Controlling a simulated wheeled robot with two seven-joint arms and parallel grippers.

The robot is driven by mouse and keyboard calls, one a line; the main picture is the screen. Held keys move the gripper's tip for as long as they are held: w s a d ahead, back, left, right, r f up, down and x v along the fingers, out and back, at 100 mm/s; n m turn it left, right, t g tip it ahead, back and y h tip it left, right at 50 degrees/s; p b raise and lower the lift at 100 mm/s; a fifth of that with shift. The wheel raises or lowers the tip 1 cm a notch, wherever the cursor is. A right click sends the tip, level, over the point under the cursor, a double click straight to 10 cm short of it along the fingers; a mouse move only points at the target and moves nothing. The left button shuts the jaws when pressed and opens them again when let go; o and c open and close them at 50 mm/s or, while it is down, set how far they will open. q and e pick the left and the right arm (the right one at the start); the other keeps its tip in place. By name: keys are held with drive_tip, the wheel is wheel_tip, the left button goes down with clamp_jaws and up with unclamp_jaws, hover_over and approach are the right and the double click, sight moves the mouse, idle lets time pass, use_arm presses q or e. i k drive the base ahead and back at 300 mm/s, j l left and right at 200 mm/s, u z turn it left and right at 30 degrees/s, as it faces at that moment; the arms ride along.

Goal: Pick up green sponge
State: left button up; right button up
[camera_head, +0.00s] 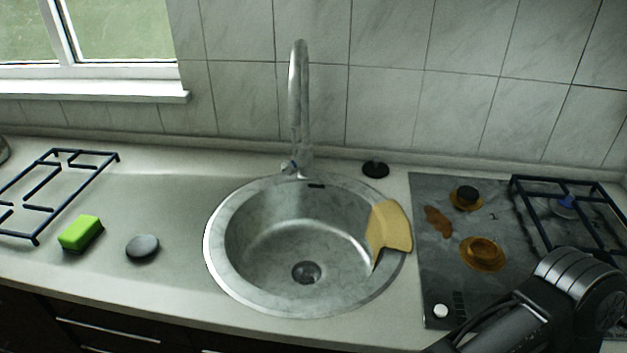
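The green sponge (80,233) is a small bright green block. It lies on the counter at the left in the head view, close to the lower corner of a dark grate. Part of my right arm shows at the lower right, over the stove and far from the sponge. Its fingertips are outside the picture or hidden, so I cannot see its gripper clearly. My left gripper is not in the picture.
A dark round object (143,248) lies right of the sponge. A dark grate (52,205) lies behind and left of it. The sink (237,290) with a tan cloth-like piece (388,228) on its rim is central. The stove (436,262) is right. Counter behind the round object is clear.

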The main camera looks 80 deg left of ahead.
sight(78, 236)
drive_tip(key=u, duration=4.3)
drive_tip(key=z, duration=1.35)
drive_tip(key=u, duration=1.35)
drive_tip(key=i+j+u, duration=0.15)
drive_tip(key=j, duration=0.1)
